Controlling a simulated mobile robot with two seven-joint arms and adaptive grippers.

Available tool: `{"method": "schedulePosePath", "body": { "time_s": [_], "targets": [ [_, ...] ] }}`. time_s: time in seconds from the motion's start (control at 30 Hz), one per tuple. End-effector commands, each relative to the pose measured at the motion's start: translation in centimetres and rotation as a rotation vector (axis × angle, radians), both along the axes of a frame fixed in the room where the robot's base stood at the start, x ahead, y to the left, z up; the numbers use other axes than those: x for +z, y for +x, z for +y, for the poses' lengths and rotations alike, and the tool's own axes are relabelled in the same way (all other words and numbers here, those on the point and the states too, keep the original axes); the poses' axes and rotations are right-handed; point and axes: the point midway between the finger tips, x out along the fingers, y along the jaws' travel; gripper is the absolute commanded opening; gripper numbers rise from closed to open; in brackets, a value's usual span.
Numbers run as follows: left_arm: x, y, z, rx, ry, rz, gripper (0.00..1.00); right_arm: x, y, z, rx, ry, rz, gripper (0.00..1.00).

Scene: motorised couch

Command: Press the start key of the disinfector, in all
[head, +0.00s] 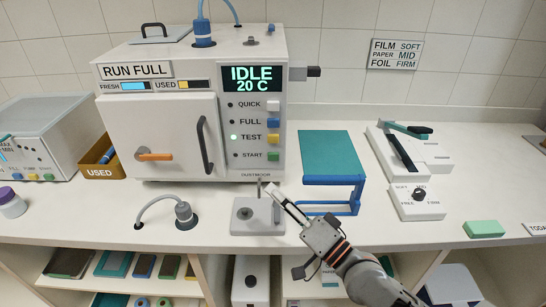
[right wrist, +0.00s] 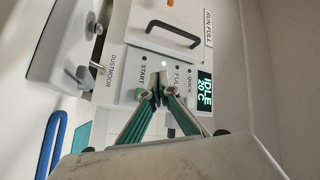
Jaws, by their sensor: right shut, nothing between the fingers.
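The white disinfector (head: 160,130) stands at the back left of the counter, its display (head: 252,79) reading IDLE 20 C. Its keys run down the right side: white QUICK, blue FULL, yellow TEST and green START (head: 273,157). The TEST lamp is lit. A RUN FULL sign is on its front. My right gripper (head: 272,190) is shut and empty, its tips in front of and below the START key. In the right wrist view the tips (right wrist: 158,88) appear beside the green START key (right wrist: 140,93) and hide the TEST label. My left gripper is out of view.
A small grey lever box (head: 257,226) stands under my right fingers. A blue-framed stand with a teal top (head: 326,155) is to their right. A capped hose fitting (head: 185,214) is at the left. A sealer-like device (head: 410,150) and dial box (head: 418,203) stand further right.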

Motion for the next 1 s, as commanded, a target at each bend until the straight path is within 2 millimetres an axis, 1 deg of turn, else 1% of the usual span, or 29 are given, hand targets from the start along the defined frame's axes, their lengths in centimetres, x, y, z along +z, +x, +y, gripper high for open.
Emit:
{"method": "schedulePosePath", "body": {
  "time_s": [0.17, 0.33, 0.47, 0.6, 0.73, 0.9, 1.0],
  "targets": [
    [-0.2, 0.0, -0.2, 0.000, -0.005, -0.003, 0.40, 0.0, 0.8, 0.0, -0.001, 0.001, -0.002, 0.00],
    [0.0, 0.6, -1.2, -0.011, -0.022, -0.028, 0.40, -0.1, 2.7, 0.0, -0.002, 0.001, -0.003, 0.00],
    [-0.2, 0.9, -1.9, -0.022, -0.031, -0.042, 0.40, -0.2, 4.4, 0.0, -0.002, 0.000, -0.003, 0.00],
    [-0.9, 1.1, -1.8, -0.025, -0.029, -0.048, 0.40, -0.3, 6.2, 0.0, -0.002, 0.000, -0.002, 0.00],
    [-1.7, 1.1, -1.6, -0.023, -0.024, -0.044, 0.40, -0.2, 7.6, 0.0, -0.002, -0.002, -0.003, 0.00],
    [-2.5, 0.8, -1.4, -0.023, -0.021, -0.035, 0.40, -0.1, 8.5, 0.0, -0.001, -0.002, -0.002, 0.00],
    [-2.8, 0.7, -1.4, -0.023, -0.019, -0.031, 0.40, -0.1, 8.8, 0.0, 0.000, -0.001, -0.001, 0.00]
  ]
}}
